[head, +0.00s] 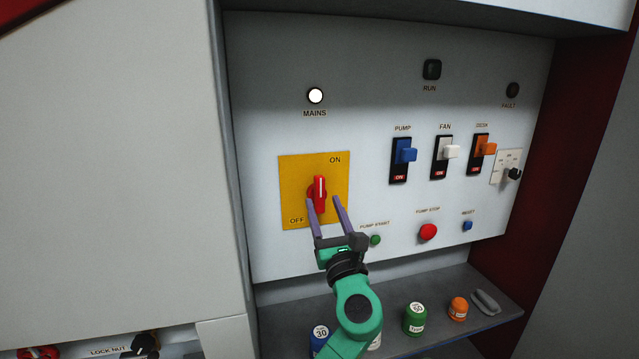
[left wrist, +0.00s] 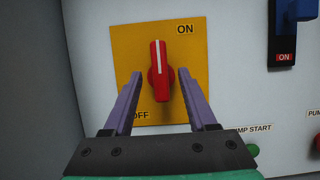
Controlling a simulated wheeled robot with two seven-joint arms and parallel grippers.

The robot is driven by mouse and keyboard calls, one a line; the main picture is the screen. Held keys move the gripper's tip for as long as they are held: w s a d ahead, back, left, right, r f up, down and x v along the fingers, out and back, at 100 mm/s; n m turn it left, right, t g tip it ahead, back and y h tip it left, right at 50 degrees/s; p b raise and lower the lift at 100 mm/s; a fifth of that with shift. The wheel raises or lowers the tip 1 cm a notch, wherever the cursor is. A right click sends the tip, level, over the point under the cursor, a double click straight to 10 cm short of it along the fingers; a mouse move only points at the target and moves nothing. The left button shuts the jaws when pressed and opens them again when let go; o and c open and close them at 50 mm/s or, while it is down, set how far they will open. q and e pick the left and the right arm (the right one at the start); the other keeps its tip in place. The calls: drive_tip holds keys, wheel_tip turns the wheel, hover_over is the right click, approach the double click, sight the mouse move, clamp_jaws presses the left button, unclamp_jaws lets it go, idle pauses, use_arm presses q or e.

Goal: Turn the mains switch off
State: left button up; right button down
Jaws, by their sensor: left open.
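The mains switch (head: 319,190) is a red rotary handle on a yellow plate (head: 292,175) marked ON at upper right and OFF at lower left. Its white line stands about upright. It also shows in the left wrist view (left wrist: 159,70), on the yellow plate (left wrist: 128,45). The round MAINS lamp (head: 315,95) above it is lit white. My left gripper (head: 325,202) is open, with its two purple fingers to either side of the handle's lower part. In the left wrist view the fingers (left wrist: 166,75) stand apart from the handle, with visible gaps. My right gripper is not in view.
To the right are the blue pump switch (head: 405,152), white fan switch (head: 449,151) and an orange switch (head: 487,148). Below sit a green button (head: 375,240), red pump stop button (head: 428,232) and blue button (head: 467,226).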

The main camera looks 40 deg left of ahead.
sight(321, 197)
use_arm(q)
drive_tip(key=p+x, duration=0.1)
drive_tip(key=x, duration=0.4)
drive_tip(key=shift+f, duration=0.1)
drive_tip(key=shift+d, duration=0.15)
clamp_jaws()
drive_tip(key=shift+f, duration=0.1)
